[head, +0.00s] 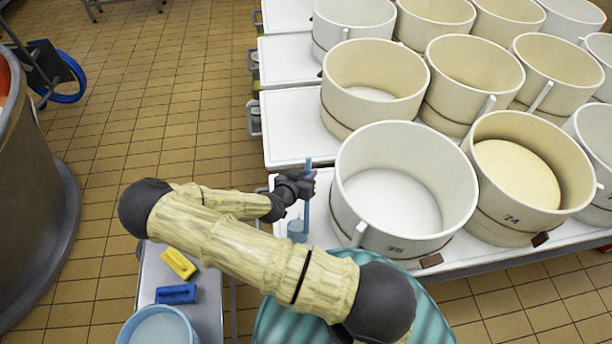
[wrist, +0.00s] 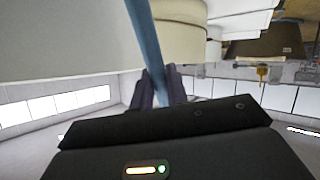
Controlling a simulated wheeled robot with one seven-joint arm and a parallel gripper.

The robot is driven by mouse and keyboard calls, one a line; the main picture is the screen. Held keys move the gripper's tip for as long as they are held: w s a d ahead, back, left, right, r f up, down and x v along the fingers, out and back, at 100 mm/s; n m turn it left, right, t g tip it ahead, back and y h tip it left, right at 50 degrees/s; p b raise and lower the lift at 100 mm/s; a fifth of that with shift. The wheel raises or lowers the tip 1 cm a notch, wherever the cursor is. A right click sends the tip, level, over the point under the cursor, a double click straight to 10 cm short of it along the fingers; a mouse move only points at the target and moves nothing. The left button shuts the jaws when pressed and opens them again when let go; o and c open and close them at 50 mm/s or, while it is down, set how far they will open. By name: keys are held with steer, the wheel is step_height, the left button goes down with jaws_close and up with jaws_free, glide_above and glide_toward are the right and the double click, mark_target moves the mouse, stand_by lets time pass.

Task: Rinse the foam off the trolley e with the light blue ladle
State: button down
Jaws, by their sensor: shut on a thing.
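My gripper (head: 308,184) is shut on the handle of the light blue ladle (head: 307,210), just left of vat 75 and above the near white trolley (head: 322,232). The ladle hangs steeply, with its bowl (head: 297,228) low over or beside the trolley's left end; I cannot tell if they touch. In the wrist view the blue handle (wrist: 165,45) runs up between the dark fingers (wrist: 160,88). No letter is readable on any trolley, so I cannot tell which is e. I cannot make out foam on the white tops; my arm and the vats hide parts of them.
Vat 75 (head: 352,165) and vat 74 (head: 480,190) stand on the near trolley, with more vats behind. A grey stand (head: 208,300) at lower left bears a yellow brush (head: 179,264), a blue brush (head: 176,294) and a light blue bucket (head: 130,325).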

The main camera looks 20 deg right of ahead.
steer(key=shift+w+d+f+g+y+p, duration=0.2)
steer(key=shift+w+d+f+g, duration=0.1)
steer(key=shift+w, duration=0.2)
steer(key=shift+w+d+f+g+y+p, duration=0.2)
steer(key=shift+w+d, duration=0.1)
steer(key=shift+w, duration=0.2)
steer(key=w+d+f+n+g+y+b, duration=0.1)
steer(key=w+d+f+g+b, duration=0.1)
steer(key=f+b, duration=0.4)
steer(key=w+d+f+n+g+y+b, duration=0.1)
steer(key=w+d+f+g+y+b, duration=0.1)
steer(key=w+f+g+b, duration=0.3)
steer(key=w+d+f+n+g+y+b, duration=0.1)
steer(key=w+d+f+g+y+b, duration=0.1)
steer(key=w+f+b, duration=0.5)
steer(key=shift+w+f+g+b, duration=0.2)
steer(key=shift+f+g+b, duration=0.55)
steer(key=shift+b, duration=0.75)
steer(key=shift+r, duration=0.15)
